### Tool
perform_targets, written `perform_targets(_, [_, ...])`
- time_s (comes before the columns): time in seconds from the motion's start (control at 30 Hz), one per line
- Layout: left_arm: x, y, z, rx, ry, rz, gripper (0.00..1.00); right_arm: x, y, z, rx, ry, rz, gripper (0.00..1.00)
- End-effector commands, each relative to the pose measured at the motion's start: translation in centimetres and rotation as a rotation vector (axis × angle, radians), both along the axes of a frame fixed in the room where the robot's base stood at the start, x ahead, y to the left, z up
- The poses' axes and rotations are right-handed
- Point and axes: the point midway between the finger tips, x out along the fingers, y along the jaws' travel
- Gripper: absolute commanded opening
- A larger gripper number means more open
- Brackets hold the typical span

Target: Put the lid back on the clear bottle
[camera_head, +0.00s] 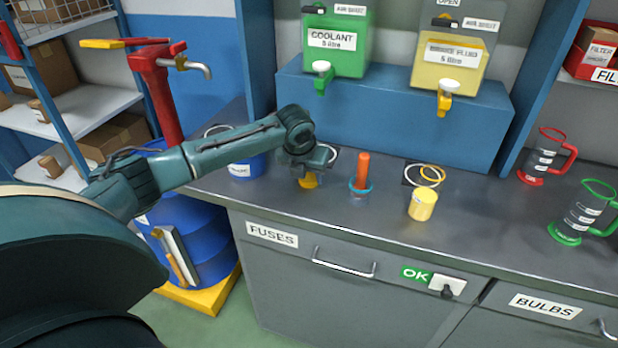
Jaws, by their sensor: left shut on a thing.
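My left gripper (309,172) is over the worktop, pointing down, shut on a small orange-yellow thing (309,181). The gripper hides most of it, so I cannot tell if it is the lid. Just to its right stands a small see-through container with a blue ring (360,188) and an upright orange rod (363,168) in it. It may be the clear bottle, but I cannot tell. Farther right a yellow cylinder (422,205) stands on the worktop, apart from the gripper. My right gripper is out of view.
Green coolant (338,60) and yellow brake fluid (452,70) tanks with taps sit on a blue shelf behind. Red-rimmed (536,165) and green-rimmed (575,220) jugs stand right. The grey worktop (480,225) is free between the yellow cylinder and the jugs.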

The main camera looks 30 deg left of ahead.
Motion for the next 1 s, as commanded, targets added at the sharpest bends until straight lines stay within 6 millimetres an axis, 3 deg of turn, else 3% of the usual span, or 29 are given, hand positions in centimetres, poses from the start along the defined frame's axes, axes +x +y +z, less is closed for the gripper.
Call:
perform_targets(0.1, [0.0, 0.0, 0.0, 0.0, 0.0, 0.0, 0.23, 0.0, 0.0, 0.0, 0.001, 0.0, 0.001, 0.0])
perform_targets(0.37, [0.0, 0.0, 0.3, 0.0, -0.001, 0.0, 0.22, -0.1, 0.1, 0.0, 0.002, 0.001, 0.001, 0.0])
perform_targets(0.47, [0.1, 0.0, 1.4, 0.0, -0.002, 0.0, 0.22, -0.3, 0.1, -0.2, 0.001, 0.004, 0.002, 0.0])
perform_targets(0.8, [0.1, 0.0, 8.0, 0.0, -0.003, 0.0, 0.22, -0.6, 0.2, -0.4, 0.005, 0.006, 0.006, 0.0])
perform_targets(1.0, [0.1, 0.0, 9.9, 0.0, -0.001, 0.001, 0.22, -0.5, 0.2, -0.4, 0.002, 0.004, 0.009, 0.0])
